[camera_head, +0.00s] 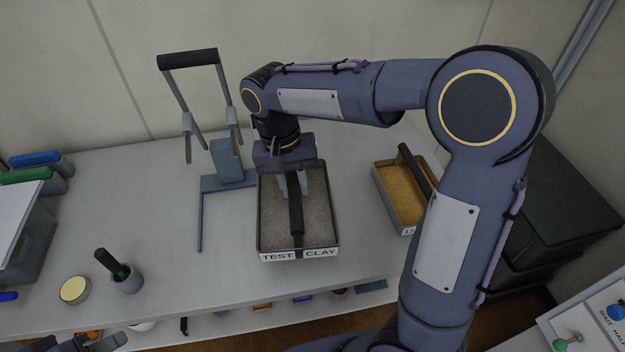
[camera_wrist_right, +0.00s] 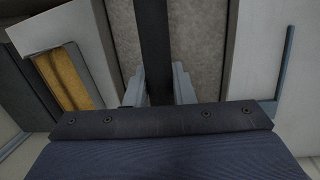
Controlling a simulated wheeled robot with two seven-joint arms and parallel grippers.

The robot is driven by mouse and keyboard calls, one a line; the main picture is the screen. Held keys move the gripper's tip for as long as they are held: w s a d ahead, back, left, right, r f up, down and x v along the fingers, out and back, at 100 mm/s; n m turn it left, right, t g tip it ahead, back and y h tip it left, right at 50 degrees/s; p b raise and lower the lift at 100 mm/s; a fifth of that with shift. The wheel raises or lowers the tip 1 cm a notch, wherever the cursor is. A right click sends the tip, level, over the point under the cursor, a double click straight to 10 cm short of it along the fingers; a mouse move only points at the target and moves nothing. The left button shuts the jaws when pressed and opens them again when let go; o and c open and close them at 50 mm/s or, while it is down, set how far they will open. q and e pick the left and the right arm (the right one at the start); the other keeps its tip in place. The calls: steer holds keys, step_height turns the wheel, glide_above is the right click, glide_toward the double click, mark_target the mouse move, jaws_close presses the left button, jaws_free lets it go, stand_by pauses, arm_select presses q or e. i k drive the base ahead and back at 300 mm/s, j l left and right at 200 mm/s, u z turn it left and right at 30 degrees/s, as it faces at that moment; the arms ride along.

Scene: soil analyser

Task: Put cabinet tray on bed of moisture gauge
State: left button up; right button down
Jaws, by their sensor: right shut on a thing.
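A rectangular tray labelled "TEST CLAY" (camera_head: 327,245), filled with grey material, is at the middle of the bench in the head view. My right gripper (camera_head: 293,184) is shut on its black bar handle (camera_head: 296,215). The handle also runs between the fingers in the right wrist view (camera_wrist_right: 154,45). I cannot tell whether the tray touches the bench. A blue-grey stand with a black-topped raised frame and two prongs, apparently the moisture gauge (camera_head: 231,160), is just left of the tray. My left gripper (camera_head: 88,343) is partly cut off at the bottom left.
A second tray with yellow material (camera_head: 399,195) and a black handle is to the right. A small cup with a black-handled tool (camera_head: 127,280) and a round yellow-topped tin (camera_head: 74,289) are at the front left. Dark boxes (camera_head: 565,205) stand beyond the bench at right.

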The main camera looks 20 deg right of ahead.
mark_target(236, 227)
steer(key=k, duration=1.5)
